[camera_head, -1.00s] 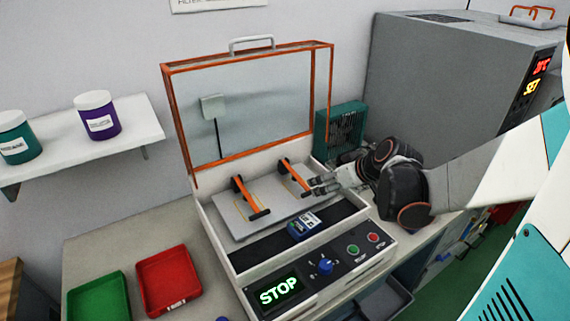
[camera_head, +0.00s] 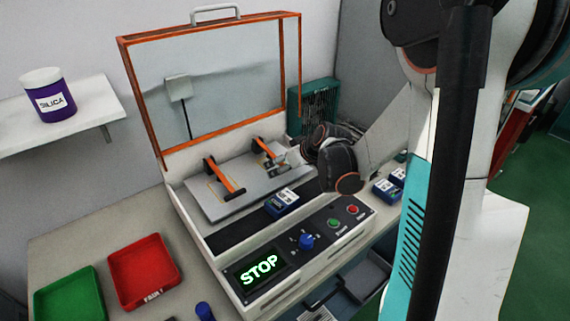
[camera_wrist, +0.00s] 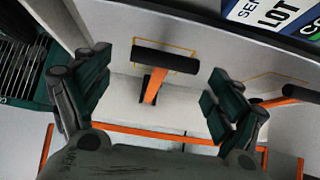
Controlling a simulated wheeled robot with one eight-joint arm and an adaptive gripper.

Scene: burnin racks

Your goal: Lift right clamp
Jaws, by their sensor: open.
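The right clamp, an orange lever with a black crossbar (camera_wrist: 165,60), lies low on the grey plate (camera_head: 235,202) inside the open machine. My gripper (camera_head: 279,160) is over the right side of the plate. In the wrist view its open fingers (camera_wrist: 158,68) straddle the clamp, with a gap on each side of the crossbar. The left clamp (camera_head: 224,178) also lies low; it shows at the right edge of the wrist view (camera_wrist: 290,95).
The orange-framed clear lid (camera_head: 291,75) stands open behind the plate. A blue labelled unit (camera_head: 283,203) sits in front of the clamps. The control panel (camera_head: 300,250) reads STOP. A red tray (camera_head: 143,268) and a green tray (camera_head: 68,297) lie left. A teal vented box (camera_head: 308,107) stands behind right.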

